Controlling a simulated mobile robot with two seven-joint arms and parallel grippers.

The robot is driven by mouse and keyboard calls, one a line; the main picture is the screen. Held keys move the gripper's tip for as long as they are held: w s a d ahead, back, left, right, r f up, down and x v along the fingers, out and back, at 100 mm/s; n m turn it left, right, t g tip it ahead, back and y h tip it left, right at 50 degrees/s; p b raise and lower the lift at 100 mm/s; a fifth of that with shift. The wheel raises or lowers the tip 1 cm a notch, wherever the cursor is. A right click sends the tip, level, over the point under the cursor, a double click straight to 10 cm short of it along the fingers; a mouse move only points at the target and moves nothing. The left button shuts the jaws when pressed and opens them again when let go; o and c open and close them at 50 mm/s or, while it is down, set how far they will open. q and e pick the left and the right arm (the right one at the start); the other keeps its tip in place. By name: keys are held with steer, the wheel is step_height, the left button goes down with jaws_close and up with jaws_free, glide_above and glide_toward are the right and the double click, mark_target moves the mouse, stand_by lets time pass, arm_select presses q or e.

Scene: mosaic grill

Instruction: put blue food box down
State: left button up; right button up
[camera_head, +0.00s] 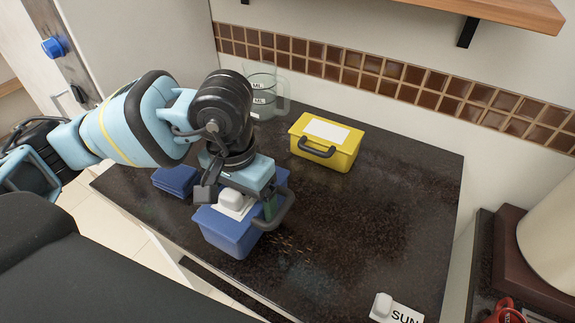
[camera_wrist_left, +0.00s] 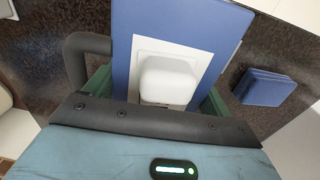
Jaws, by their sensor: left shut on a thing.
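The blue food box (camera_head: 228,232) is at the left front of the dark counter in the head view, with a dark handle on its right side. Its blue lid with a white label and a white raised block (camera_wrist_left: 168,82) shows in the left wrist view. My left gripper (camera_head: 240,200) is over the box and shut on it. The wrist view shows its green-sided fingers either side of the white block. The head view does not show clearly whether the box's underside touches the counter. My right gripper is not in view.
A yellow food box (camera_head: 325,142) and clear measuring jugs (camera_head: 265,98) stand at the back. A folded blue cloth-like item (camera_head: 176,180) lies left of the blue box. A "SUN" label (camera_head: 396,310) is at the front right. The counter's (camera_head: 370,220) middle and right are clear.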

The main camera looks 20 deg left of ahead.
arm_select(q)
steer(key=shift+w+a, duration=0.1)
steer(key=shift+w, duration=0.15)
steer(key=w+a, duration=0.2)
steer(key=w, duration=0.2)
steer(key=w+a+f, duration=0.1)
steer(key=w+a, duration=0.2)
steer(key=w, duration=0.1)
steer(key=w+a+p, duration=0.1)
steer(key=w+a, duration=0.2)
steer(key=w, duration=0.2)
steer(key=shift+a+f, duration=0.2)
steer(key=shift+f+p, duration=0.45)
steer(key=shift+f, duration=1.3)
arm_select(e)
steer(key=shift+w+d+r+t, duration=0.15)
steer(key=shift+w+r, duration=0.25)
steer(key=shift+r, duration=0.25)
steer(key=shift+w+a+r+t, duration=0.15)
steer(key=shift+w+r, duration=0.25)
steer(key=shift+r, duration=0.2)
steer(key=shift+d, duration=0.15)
